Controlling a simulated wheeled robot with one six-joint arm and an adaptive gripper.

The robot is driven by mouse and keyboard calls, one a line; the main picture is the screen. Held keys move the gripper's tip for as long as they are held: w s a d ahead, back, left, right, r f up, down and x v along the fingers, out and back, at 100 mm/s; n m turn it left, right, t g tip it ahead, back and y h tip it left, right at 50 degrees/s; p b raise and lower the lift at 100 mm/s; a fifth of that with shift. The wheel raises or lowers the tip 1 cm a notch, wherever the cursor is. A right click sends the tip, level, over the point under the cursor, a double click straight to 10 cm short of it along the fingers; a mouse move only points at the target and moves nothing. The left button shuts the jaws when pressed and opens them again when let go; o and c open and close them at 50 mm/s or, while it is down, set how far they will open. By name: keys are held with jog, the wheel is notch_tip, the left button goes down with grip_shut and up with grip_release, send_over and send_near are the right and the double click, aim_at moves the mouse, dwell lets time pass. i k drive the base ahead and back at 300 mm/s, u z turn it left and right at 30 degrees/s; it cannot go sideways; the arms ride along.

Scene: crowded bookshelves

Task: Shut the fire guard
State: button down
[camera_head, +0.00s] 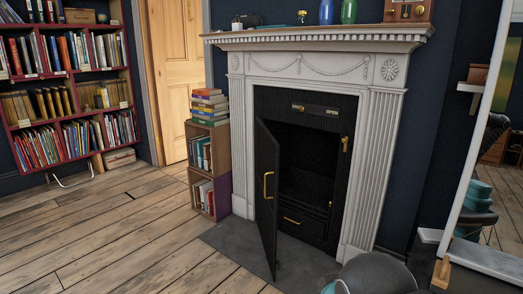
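The fire guard (266,205) is a tall black door on the white fireplace (375,130). It stands open, swung out from the left side of the opening over the grey hearth (225,236). A gold pull handle (268,185) is on it. The dark firebox (307,165) is exposed behind it, with a low grate and a gold handle (292,220) at its base. A gold catch (345,144) is on the right side of the black frame. My gripper is not in view; a grey rounded part at the bottom edge may be my arm.
Stacked book cubes (209,168) stand left of the fireplace. A bookshelf (70,85) and wooden door (178,70) are farther left. A white-framed leaning mirror (478,130) is at the right. The wooden floor (110,220) at left is clear.

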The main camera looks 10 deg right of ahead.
aim_at(267, 148)
jog(key=u, duration=0.45)
jog(key=i, duration=1.3)
jog(key=z, duration=0.85)
